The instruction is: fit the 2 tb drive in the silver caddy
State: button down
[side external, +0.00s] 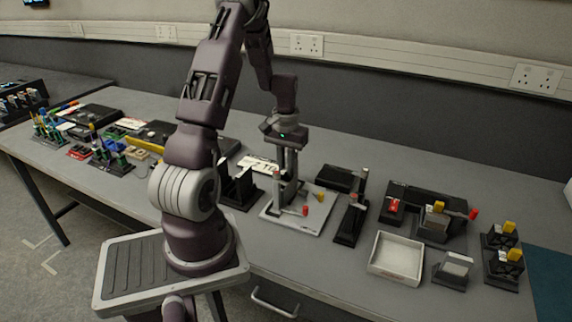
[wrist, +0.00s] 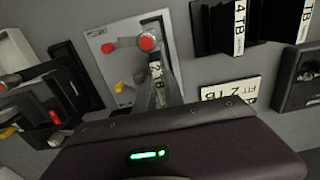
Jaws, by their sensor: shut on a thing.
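My gripper (side external: 287,172) points down over the silver caddy (side external: 285,219), a pale plate with upright parts, a red knob and a yellow knob. It is shut on a narrow drive, whose small labelled edge (wrist: 155,69) shows just beyond the jaws in the wrist view. I take it to be the 2 TB drive, but the label is too small to read. The drive stands over the plate of the caddy (wrist: 108,77); I cannot tell whether it is seated. Its lower part is hidden. A red knob (wrist: 147,43) is close beside the drive.
A black rack (side external: 239,190) stands left of the caddy; a 4 TB label (wrist: 239,32) shows there. A "FIT 2 TB" card (wrist: 228,90) lies behind. Black fixtures (side external: 350,220) and a white tray (side external: 396,257) are to the right.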

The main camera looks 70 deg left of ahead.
jog(key=shift+f, duration=0.15)
jog(key=c, duration=1.3)
grip_release()
jog(key=shift+c, duration=0.2)
jog(key=shift+o, duration=0.3)
jog(key=shift+o, duration=1.2)
jog(key=shift+r, duration=3.75)
